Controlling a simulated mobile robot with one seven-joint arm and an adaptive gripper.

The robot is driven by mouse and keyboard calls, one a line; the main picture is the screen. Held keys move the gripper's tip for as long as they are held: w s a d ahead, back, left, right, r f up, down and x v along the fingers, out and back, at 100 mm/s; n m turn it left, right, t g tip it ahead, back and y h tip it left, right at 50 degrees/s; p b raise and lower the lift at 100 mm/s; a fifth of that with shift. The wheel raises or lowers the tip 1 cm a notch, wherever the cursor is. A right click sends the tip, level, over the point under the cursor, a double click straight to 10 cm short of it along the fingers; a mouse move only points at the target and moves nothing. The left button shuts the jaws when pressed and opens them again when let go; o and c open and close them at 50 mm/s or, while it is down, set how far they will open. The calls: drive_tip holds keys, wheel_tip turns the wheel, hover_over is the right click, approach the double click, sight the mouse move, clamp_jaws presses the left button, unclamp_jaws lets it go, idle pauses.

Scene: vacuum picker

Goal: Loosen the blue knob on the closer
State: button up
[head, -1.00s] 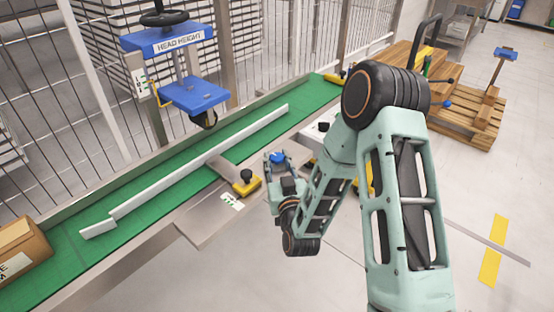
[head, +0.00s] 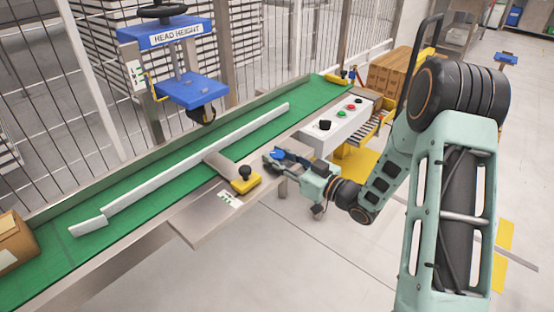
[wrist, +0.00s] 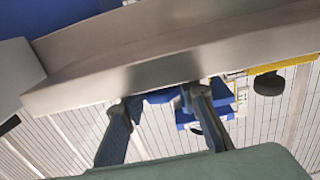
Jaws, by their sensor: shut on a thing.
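The blue knob (head: 278,154) sits at the front edge of the conveyor bench in the head view, partly hidden by my gripper (head: 270,160). In the wrist view, a blue piece (wrist: 163,96), apparently the knob, shows between the fingertips of my gripper (wrist: 160,100), just below a metal rail. The fingers are shut on it from both sides. Whether the knob has turned cannot be told. The closer has a green belt (head: 165,175) and a blue head (head: 192,90) under a blue plate marked HEAD HEIGHT (head: 165,30).
A yellow clamp with a black knob (head: 245,180) sits left of my gripper. A white control box (head: 338,128) with coloured buttons stands to its right. A long pale guide rail (head: 190,165) lies along the belt. A carton (head: 14,245) is at far left. The floor in front is clear.

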drive_tip(key=n+g+y, duration=0.1)
drive_tip(key=n+g, duration=0.1)
drive_tip(key=g, duration=0.1)
drive_tip(key=n+g+y, duration=0.2)
drive_tip(key=g, duration=0.1)
drive_tip(key=shift+w+p, duration=0.1)
drive_tip(key=shift+p, duration=0.2)
drive_tip(key=shift+n+g+y, duration=0.5)
drive_tip(key=shift+n+g, duration=1.1)
drive_tip(key=shift+g, duration=0.6)
drive_tip(key=shift+r+g, duration=0.1)
drive_tip(key=shift+g, duration=0.2)
drive_tip(key=shift+a, duration=0.1)
drive_tip(key=o, duration=0.9)
drive_tip(key=d, duration=1.2)
drive_tip(key=shift+s, duration=0.2)
drive_tip(key=shift+o, duration=0.6)
